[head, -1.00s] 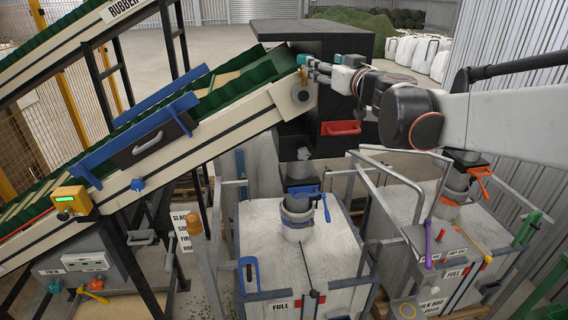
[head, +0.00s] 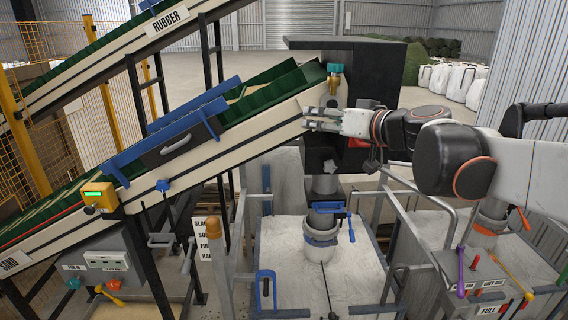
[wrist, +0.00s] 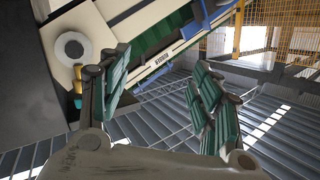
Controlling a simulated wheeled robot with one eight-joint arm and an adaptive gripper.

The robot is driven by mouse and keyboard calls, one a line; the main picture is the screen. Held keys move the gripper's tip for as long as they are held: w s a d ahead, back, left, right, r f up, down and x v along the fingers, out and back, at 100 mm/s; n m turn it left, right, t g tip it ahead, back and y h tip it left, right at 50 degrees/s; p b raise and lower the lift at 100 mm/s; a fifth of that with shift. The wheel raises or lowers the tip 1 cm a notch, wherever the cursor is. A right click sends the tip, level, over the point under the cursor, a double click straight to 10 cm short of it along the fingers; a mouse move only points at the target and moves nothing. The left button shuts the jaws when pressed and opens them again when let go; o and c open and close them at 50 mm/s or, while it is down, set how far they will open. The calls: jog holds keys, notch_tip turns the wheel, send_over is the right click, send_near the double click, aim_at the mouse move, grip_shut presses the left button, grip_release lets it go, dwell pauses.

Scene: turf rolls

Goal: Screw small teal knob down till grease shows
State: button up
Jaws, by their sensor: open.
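A small teal knob (head: 334,68) sits on top of a brass fitting (head: 333,88) at the upper end of the lower conveyor. In the wrist view the brass fitting (wrist: 77,76) shows at left beside a pale round roller end, with a bit of the teal knob (wrist: 77,102) near the left finger. My gripper (head: 307,118) is open and empty, in front of the conveyor's side, below and slightly left of the knob and apart from it. Its two teal-padded fingers stand wide apart in the wrist view (wrist: 160,72). I see no grease at the fitting.
The conveyor's cream side rail (head: 240,138) and blue guard (head: 165,125) run down left. A dark cabinet (head: 360,75) stands behind the fitting. White bins (head: 300,265) with metal rails stand below. Another teal knob (head: 73,283) is on the lower-left panel.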

jog(key=s+a+f+g+b, duration=0.2)
jog(key=s+a+f+b, duration=0.1)
jog(key=f, duration=0.6)
jog(key=shift+s+a+g+b, duration=0.2)
jog(key=shift+s+g+b, duration=0.3)
jog(key=shift+s, duration=0.9)
